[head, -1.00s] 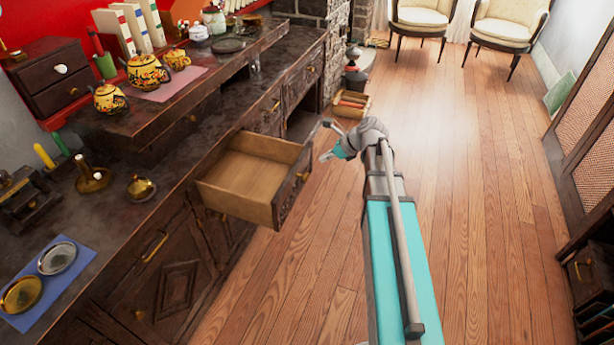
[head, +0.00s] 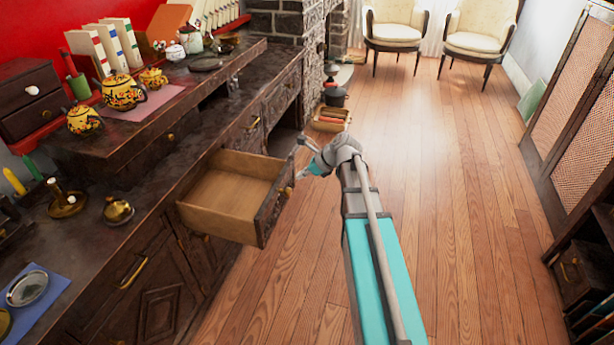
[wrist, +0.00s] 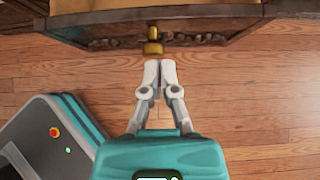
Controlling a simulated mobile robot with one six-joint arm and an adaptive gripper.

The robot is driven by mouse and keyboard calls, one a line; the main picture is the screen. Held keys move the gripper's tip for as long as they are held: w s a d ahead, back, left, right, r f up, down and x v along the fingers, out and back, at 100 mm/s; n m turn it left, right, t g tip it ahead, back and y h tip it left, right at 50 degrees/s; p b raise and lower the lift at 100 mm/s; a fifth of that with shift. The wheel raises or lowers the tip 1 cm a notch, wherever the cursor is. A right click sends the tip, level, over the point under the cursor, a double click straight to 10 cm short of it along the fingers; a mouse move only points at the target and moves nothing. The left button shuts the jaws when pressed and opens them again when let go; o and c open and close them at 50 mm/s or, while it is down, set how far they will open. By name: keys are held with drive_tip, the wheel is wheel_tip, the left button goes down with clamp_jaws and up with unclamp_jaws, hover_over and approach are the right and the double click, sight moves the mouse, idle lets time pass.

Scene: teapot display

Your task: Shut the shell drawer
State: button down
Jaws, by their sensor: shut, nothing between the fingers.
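The open drawer (head: 222,201) is a wooden box pulled out from the dark cabinet. Its inside is light wood and looks empty. Its dark carved front (head: 272,212) faces right and bears a small brass knob (head: 289,192). In the wrist view the carved front (wrist: 215,38) crosses the top, with the brass knob (wrist: 152,48) near its middle. My gripper (wrist: 159,64) is shut and empty, its fingertips just short of the knob. I cannot tell whether they touch it. In the head view my gripper (head: 303,176) is small, in front of the drawer front.
The dark counter (head: 150,215) carries teapots (head: 122,93), a candle holder (head: 66,203) and a small brass pot (head: 118,210). A low crate (head: 330,119) stands on the floor beyond my arm. A folding screen (head: 572,110) stands at right. The wooden floor (head: 450,220) right of my arm is clear.

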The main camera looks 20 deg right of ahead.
sight(281, 187)
drive_tip(key=shift+b+x, duration=2.3)
drive_tip(key=shift+x, duration=1.3)
drive_tip(key=shift+w, duration=0.1)
drive_tip(key=shift+d, duration=0.2)
drive_tip(key=shift+a, duration=0.2)
